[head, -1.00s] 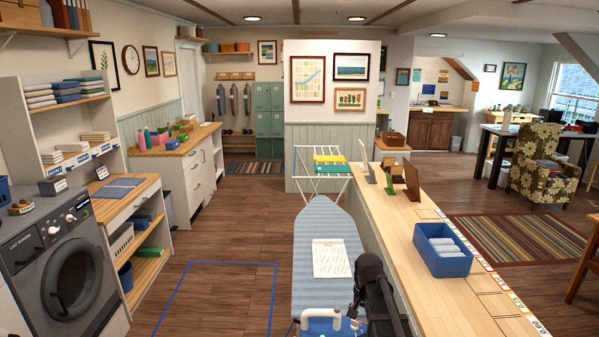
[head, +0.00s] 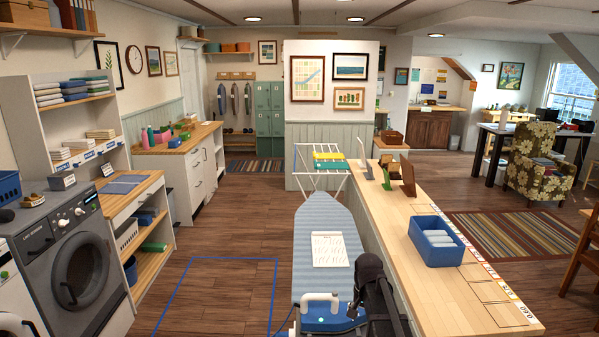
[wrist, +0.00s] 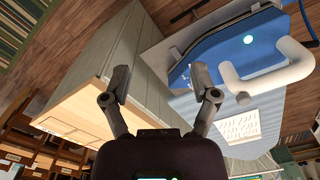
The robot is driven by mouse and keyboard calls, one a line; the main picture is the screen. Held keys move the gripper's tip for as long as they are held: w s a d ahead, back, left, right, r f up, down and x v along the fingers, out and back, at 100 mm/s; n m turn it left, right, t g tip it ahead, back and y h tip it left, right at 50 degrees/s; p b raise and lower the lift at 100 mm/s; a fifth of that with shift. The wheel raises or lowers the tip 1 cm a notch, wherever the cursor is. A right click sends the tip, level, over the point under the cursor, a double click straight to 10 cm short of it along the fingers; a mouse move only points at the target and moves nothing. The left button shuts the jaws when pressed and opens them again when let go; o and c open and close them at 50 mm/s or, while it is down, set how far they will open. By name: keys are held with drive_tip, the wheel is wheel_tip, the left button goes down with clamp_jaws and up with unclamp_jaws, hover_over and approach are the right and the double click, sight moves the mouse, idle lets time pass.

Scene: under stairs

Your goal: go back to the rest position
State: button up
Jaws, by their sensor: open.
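My gripper (wrist: 160,90) shows in the wrist view with its two fingers apart and nothing between them. In the head view my dark arm (head: 373,290) stands at the near end of the ironing board (head: 322,222), by the counter; the gripper's fingertips cannot be made out there. A blue thing with a white handle (head: 322,312), perhaps an iron, is at the near end of the board. It also shows in the wrist view (wrist: 225,50), up and right of my fingers and apart from them.
The wooden counter (head: 415,290) runs along the right and bears a blue bin (head: 436,257) with light rolls. A white sheet (head: 329,249) lies on the board. A drying rack (head: 322,170) stands beyond it. Blue tape (head: 220,258) marks open floor at left, near the washer (head: 70,270).

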drive_tip(key=s+f+n+b, duration=0.3)
drive_tip(key=s+f+b, duration=0.2)
drive_tip(key=s, duration=0.3)
drive_tip(key=s+a+f+n+b, duration=0.1)
drive_tip(key=s+f+n+b, duration=0.2)
drive_tip(key=s+f+b, duration=0.2)
drive_tip(key=s, duration=0.3)
drive_tip(key=shift+a, duration=0.3)
